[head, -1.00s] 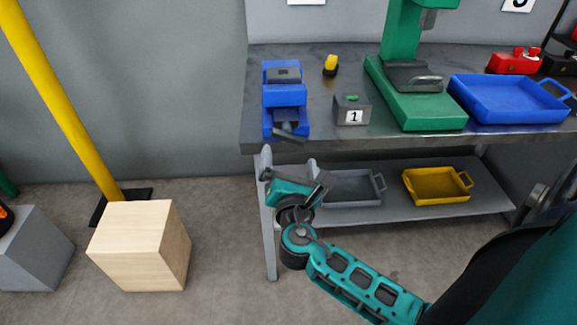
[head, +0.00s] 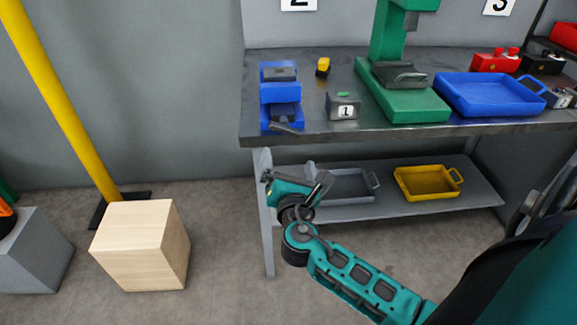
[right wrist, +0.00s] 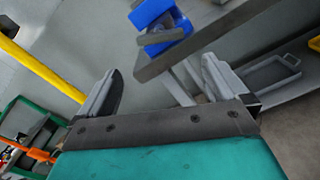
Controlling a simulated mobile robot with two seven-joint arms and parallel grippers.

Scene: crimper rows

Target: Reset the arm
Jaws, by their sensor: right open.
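My right arm is teal and comes in from the lower right in the head view. Its gripper (head: 291,172) is in front of the workbench (head: 390,130), a little below the top's front edge at the bench's left end. In the right wrist view the two fingers of this gripper (right wrist: 165,90) stand wide apart with nothing between them. The gripper is apart from the blue crimper (head: 280,95) on the bench top above it. My left gripper does not show in the head view.
The bench top holds a grey box marked 1 (head: 343,106), a green press (head: 405,100) and a blue tray (head: 490,95). A grey tray (head: 350,185) and a yellow tray (head: 428,182) lie on the lower shelf. A wooden block (head: 140,245) and yellow post (head: 60,95) stand left.

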